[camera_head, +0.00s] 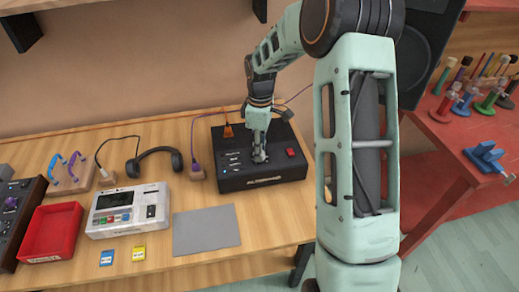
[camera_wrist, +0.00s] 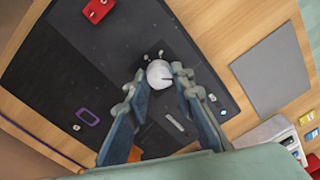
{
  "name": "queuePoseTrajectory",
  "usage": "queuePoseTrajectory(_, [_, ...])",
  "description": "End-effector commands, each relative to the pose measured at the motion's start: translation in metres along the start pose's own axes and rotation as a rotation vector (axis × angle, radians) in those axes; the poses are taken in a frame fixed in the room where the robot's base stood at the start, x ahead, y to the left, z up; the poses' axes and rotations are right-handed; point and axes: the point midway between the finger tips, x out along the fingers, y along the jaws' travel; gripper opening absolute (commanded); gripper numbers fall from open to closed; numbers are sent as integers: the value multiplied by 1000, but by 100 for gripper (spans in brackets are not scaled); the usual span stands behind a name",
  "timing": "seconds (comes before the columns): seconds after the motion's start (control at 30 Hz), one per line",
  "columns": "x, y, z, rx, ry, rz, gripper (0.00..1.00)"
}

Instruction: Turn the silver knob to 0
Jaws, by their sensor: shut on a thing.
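The silver knob (camera_wrist: 158,72) shows in the wrist view as a pale round cap with a short dark line on its right part. It sits on top of the black box (camera_head: 236,184), which also fills much of the wrist view (camera_wrist: 95,65). My gripper (camera_head: 260,157) reaches down onto the box from above. In the wrist view my gripper (camera_wrist: 159,82) has one finger on each side of the knob and is shut on it. In the head view the gripper mostly hides the knob. I cannot read scale marks or a 0 around it.
A red button (camera_head: 291,152) stands on the box, right of the gripper. A grey mat (camera_head: 206,231), a white recorder (camera_head: 129,209), a red tray (camera_head: 52,232) and headphones (camera_head: 155,153) lie to the left. Cables with plugs (camera_head: 196,171) run behind and beside the box.

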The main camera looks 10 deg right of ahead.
Motion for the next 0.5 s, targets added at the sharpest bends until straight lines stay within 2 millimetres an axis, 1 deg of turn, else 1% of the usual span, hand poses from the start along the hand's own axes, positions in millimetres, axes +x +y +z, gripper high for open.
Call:
queuePoseTrajectory(0.17, [-1, 1, 0, -1, 0, 2, 0])
queuePoseTrajectory(0.2, [-1, 1, 0, -1, 0, 3, 24])
queuePoseTrajectory(0.33, [-1, 1, 0, -1, 0, 2, 38])
queuePoseTrajectory(0.5, [0, 0, 0, 0, 0, 1, 40])
